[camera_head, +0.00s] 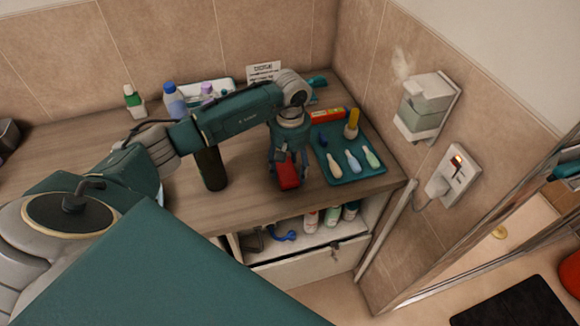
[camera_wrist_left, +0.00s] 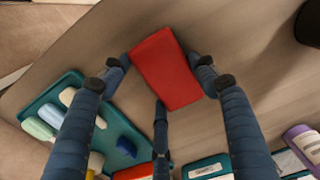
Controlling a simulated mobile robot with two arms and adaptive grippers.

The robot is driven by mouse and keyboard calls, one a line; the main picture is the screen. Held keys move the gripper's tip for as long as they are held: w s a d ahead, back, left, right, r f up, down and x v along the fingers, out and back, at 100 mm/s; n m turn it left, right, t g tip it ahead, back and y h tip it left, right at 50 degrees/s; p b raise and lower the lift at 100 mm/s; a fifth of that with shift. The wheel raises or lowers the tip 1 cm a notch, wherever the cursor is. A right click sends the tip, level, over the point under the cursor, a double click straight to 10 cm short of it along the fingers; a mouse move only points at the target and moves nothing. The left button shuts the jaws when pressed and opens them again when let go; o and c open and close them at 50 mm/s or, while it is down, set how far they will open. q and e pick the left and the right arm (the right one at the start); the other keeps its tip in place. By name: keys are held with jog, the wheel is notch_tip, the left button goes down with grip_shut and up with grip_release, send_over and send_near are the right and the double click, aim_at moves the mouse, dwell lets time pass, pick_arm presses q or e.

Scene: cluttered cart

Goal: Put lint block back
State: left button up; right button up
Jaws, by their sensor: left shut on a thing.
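A red block (camera_head: 287,174) is held between the fingers of my left gripper (camera_head: 286,162), above or at the wooden counter to the left of the teal tray (camera_head: 342,182). In the left wrist view the red block (camera_wrist_left: 165,68) sits between the fingertips, tilted, with bare counter around it. The gripper is shut on it. Whether the block touches the counter is not clear. The tray also shows in the left wrist view (camera_wrist_left: 72,77), with pale bottle-like items and a blue block (camera_wrist_left: 126,147) in it. My right gripper is not in view.
A dark cylinder (camera_head: 211,168) stands left of the gripper. Several bottles and a sign (camera_head: 263,71) stand by the back wall. A wall dispenser (camera_head: 425,105) is at the right. Counter in front is clear.

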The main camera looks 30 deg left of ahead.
aim_at(290, 168)
pick_arm(q)
jog(key=shift+f, duration=0.25)
jog(key=o, duration=1.2)
jog(key=shift+r, duration=0.2)
jog(key=shift+r+p, duration=0.25)
jog(key=shift+p, duration=0.1)
notch_tip(290, 168, up, 4)
jog(key=b, duration=0.2)
jog(key=shift+w+b, duration=0.15)
jog(key=shift+b, duration=0.25)
notch_tip(290, 168, up, 8)
jog(key=shift+f+b, duration=0.15)
jog(key=shift+b, duration=0.95)
